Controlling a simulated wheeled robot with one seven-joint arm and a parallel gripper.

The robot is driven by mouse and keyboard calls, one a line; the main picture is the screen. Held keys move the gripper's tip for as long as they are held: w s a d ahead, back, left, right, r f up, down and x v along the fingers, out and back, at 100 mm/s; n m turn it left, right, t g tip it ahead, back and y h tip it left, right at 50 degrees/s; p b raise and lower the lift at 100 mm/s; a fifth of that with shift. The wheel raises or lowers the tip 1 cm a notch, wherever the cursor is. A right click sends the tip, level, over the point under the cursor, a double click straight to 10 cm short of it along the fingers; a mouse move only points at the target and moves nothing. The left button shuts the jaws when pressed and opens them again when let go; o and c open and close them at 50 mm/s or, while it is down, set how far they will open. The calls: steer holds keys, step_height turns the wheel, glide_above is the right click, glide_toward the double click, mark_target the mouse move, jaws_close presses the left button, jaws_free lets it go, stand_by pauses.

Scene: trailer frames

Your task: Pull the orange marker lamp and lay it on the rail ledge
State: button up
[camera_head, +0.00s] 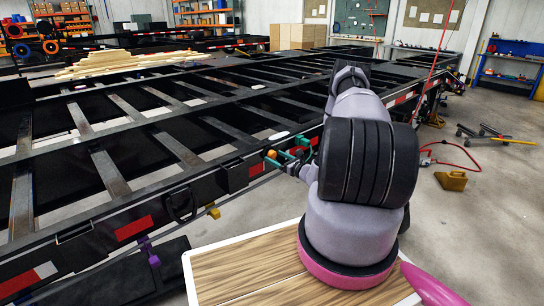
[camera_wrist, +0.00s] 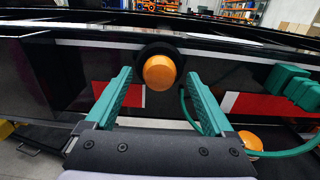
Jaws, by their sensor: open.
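The orange marker lamp (camera_wrist: 159,72) is a round orange dome in a black ring on the dark side rail (camera_wrist: 60,75). In the wrist view it sits between and beyond the tips of my open, teal-fingered gripper (camera_wrist: 159,82); contact cannot be told. In the head view a small orange lamp (camera_head: 271,154) shows at the tips of my gripper (camera_head: 286,156), partly hidden by my arm. A second orange lamp (camera_wrist: 250,142) shows lower right in the wrist view, beyond the right finger. The rail's upper edge (camera_wrist: 100,29) runs above the lamp; I cannot tell which surface is the ledge.
A teal cable with blocky connectors (camera_wrist: 290,85) hangs right of my gripper in the wrist view. Red-white reflective strips (camera_head: 133,229) line the rail. A yellow block (camera_head: 452,180) and red hose (camera_head: 455,155) lie on the floor at right.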

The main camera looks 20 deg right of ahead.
steer(key=shift+w+a, duration=0.2)
steer(key=shift+w, duration=0.25)
stand_by(0.7)
jaws_close()
steer(key=v, duration=0.6)
stand_by(1.1)
stand_by(0.3)
